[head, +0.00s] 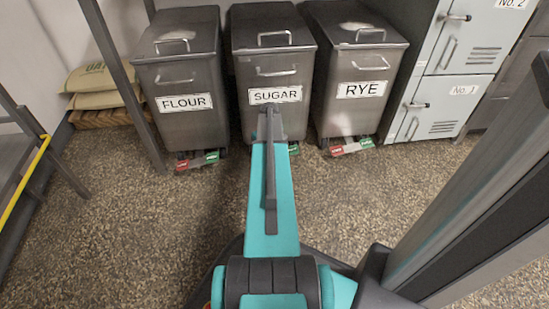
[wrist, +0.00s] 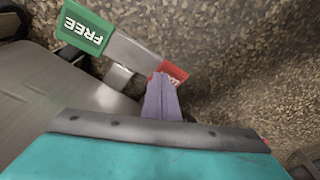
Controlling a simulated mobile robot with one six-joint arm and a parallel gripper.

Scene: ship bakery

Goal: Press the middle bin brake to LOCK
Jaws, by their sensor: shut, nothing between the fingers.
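The middle bin (head: 273,70) is grey metal with a SUGAR label. In the head view my arm covers most of its brake; only the green end (head: 294,148) shows to the right. In the wrist view the brake is a grey bar (wrist: 130,53) with a green FREE end (wrist: 85,32) and a red end (wrist: 173,72), whose lettering is mostly hidden. My gripper (wrist: 161,82) is shut and empty, its tip over the near part of the red end. I cannot tell whether it touches. The gripper is hidden in the head view.
The FLOUR bin (head: 180,75) stands left and the RYE bin (head: 357,65) right, each with a red and green brake at floor level. Lockers (head: 450,75) stand at the right, a rack post (head: 125,80) at the left. The speckled floor (head: 130,225) in front is clear.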

